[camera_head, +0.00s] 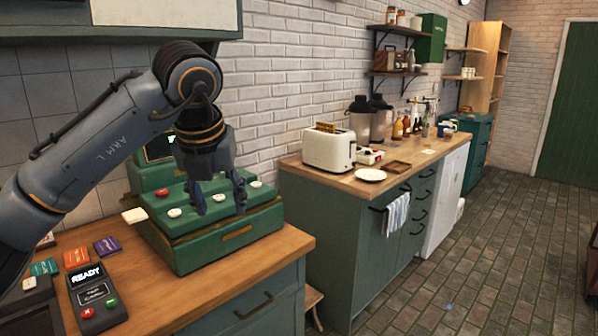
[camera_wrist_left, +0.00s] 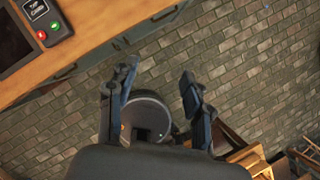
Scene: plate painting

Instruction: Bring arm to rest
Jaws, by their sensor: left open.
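My left arm comes in from the left in the head view. Whether the fingertips touch the register cannot be told. My right gripper does not show in either view.
A card reader (camera_head: 95,293) reading READY and several coloured cards lie on the wooden counter (camera_head: 190,300). Further back, a second counter holds a toaster (camera_head: 329,148), a white plate (camera_head: 370,175) and bottles. The tiled floor (camera_head: 470,250) at the right is mostly clear.

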